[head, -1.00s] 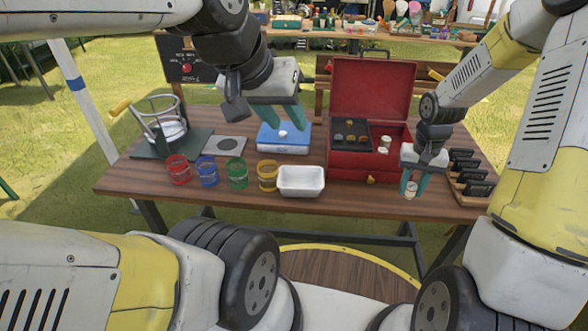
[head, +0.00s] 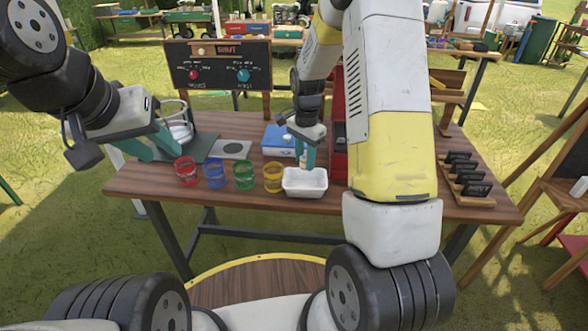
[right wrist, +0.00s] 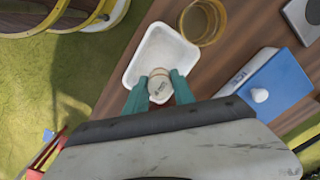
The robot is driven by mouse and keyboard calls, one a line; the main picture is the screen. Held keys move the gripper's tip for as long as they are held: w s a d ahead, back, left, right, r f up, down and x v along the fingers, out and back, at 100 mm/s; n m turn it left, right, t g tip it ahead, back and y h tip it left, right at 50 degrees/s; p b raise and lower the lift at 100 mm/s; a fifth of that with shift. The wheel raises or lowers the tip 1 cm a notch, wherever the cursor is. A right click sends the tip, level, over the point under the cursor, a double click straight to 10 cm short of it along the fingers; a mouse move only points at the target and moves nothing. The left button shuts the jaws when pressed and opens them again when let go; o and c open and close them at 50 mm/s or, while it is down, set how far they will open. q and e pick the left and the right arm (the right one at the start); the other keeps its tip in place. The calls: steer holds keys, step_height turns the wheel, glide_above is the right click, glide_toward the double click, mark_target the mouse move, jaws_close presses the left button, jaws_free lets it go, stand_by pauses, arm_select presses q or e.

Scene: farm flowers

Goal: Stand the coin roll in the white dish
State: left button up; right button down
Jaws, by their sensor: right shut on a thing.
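The white dish (head: 305,190) is at the front edge of the table, right of the yellow cup. My right gripper (head: 305,165) is just over the dish's back part. It is shut on the coin roll (right wrist: 160,86), a pale cylinder whose round end shows between the teal fingers in the right wrist view. There the roll overlaps the near part of the dish (right wrist: 133,60); I cannot tell whether it touches the dish floor. My left gripper (head: 164,154) is open and empty, left of the red cup.
Red (head: 186,171), blue (head: 214,174), green (head: 243,175) and yellow (head: 273,176) cups stand in a row left of the dish. My right arm hides most of the red case (head: 338,150).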

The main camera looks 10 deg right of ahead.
mark_target(305, 157)
step_height(305, 157, down, 8)
steer(key=shift+f, duration=0.25)
steer(key=c, duration=1.1)
jaws_free()
steer(key=shift+f, duration=0.15)
steer(key=shift+o, duration=0.2)
step_height(305, 157, up, 12)
steer(key=shift+f, duration=0.1)
steer(key=s+r+n+t, duration=0.2)
steer(key=s+r+n, duration=0.15)
steer(key=r, duration=0.65)
steer(key=s+a+r+n+t+y, duration=0.1)
steer(key=s+r+n, duration=0.3)
steer(key=s, duration=0.6)
steer(key=s+a+r+n+t+y, duration=0.1)
steer(key=s+r+n+t, duration=0.2)
steer(key=s+r, duration=0.4)
steer(key=s+n, duration=0.1)
steer(key=s, duration=0.2)
steer(key=shift+s+r+n, duration=0.3)
steer(key=shift+s+n, duration=0.05)
steer(key=shift+s, duration=0.05)
